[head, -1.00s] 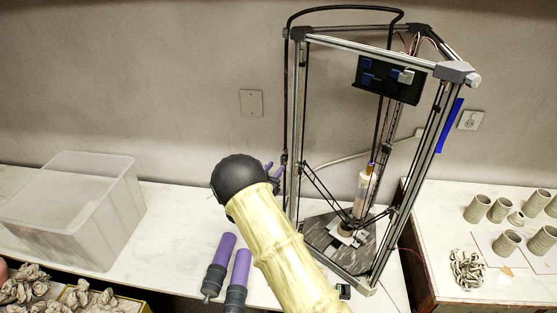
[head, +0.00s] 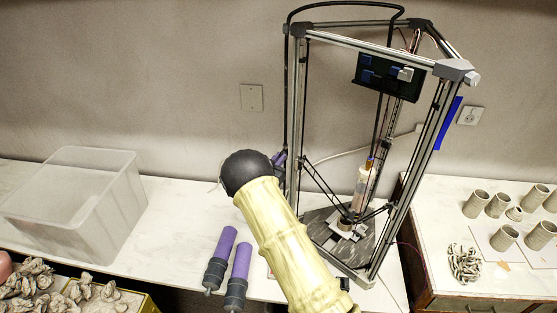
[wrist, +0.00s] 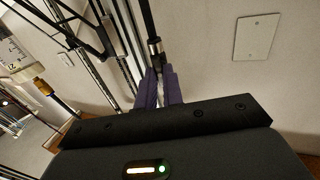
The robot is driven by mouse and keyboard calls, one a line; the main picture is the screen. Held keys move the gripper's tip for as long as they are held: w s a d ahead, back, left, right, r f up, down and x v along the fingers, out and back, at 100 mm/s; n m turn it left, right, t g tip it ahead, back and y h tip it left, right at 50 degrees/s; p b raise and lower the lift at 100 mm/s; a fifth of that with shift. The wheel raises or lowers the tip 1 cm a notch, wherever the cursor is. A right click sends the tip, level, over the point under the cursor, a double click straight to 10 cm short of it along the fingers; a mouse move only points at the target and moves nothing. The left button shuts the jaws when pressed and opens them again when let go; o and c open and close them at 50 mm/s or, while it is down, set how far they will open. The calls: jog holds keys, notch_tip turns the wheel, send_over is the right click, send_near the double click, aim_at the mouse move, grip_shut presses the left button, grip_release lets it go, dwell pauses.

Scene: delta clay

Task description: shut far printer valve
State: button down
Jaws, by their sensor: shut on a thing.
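The delta clay printer (head: 291,120) stands on the bench, with a black hose (head: 286,85) running down its left post. In the wrist view, the hose (wrist: 147,18) ends in a silver fitting (wrist: 154,46) just beyond my fingertips. My gripper (wrist: 158,82) has purple fingers, close together and shut on the valve below this fitting. The fingers hide most of the valve, so its handle angle cannot be told. In the head view, only a bit of my purple gripper (head: 279,159) shows beside the left post, behind my black wrist joint.
Two purple-and-grey cylinders (head: 240,262) lie on the bench near my arm. A clear plastic bin (head: 120,205) stands at left. Clay cups (head: 505,237) stand on the right bench. The printer's post and rods are close to my gripper.

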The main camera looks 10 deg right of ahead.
jog(key=shift+a+f+m+b, duration=0.1)
jog(key=shift+f+m+b, duration=0.25)
jog(key=shift+b, duration=0.8)
jog(key=m+b, duration=1.7)
jog(key=b, duration=1.3)
jog(key=shift+s+f, duration=0.1)
jog(key=shift+f, duration=0.05)
jog(key=shift+b, duration=0.3)
jog(key=c, duration=1.7)
grip_release()
jog(key=shift+o, duration=0.8)
jog(key=shift+r, duration=0.3)
jog(key=shift+s, duration=0.1)
